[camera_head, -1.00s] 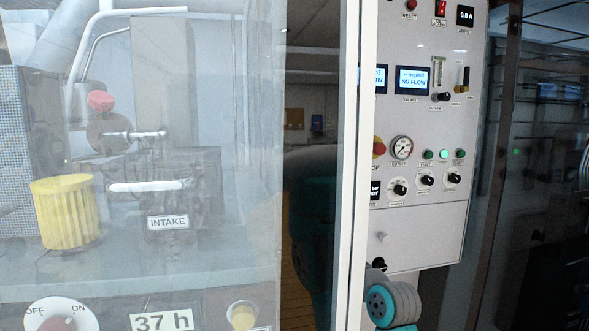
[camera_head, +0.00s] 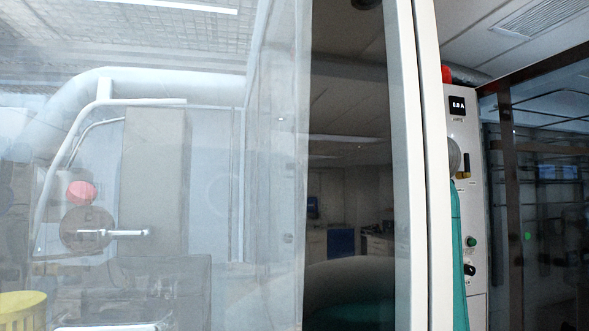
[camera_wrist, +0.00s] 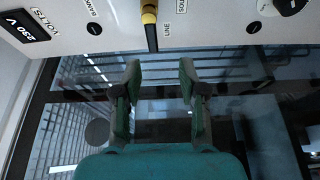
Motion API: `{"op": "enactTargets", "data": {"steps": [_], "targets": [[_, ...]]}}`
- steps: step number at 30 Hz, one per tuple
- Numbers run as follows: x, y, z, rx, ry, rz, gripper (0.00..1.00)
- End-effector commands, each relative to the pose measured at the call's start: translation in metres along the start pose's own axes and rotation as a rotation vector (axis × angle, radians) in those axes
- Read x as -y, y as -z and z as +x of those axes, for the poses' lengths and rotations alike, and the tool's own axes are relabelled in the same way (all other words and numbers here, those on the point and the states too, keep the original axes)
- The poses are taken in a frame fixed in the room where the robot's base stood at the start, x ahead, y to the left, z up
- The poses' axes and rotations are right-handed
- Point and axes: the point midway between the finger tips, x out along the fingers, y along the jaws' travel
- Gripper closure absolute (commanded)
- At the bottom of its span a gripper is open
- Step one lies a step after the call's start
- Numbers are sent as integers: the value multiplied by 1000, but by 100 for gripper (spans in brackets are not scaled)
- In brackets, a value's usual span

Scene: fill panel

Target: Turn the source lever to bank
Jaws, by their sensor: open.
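The source lever (camera_wrist: 150,14) is a yellow handle on a black slot at the top of the wrist view. The upper end of the lever is cut off by the picture edge. My gripper (camera_wrist: 159,68) is open and empty, its fingers spread below the panel edge in the picture, apart from the lever.
A voltage display (camera_wrist: 25,23) and a black knob (camera_wrist: 287,5) flank the lever. A white upright frame (camera_head: 414,170) hides part of the panel in the head view. A clear cabinet with pipes (camera_head: 160,90) fills the left. Dark glass (camera_head: 545,200) stands at right.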

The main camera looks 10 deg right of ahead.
Motion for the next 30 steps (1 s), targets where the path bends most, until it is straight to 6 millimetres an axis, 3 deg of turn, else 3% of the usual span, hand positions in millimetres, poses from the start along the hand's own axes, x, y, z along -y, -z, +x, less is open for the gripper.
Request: {"op": "enactTargets", "data": {"steps": [3,7,21,30], "targets": [[-11,3,-4,-4,2,-23,58],[-12,4,4,-6,4,-25,58],[-12,4,80,-6,4,-23,58],[-12,4,102,-5,3,-24,58]]}}
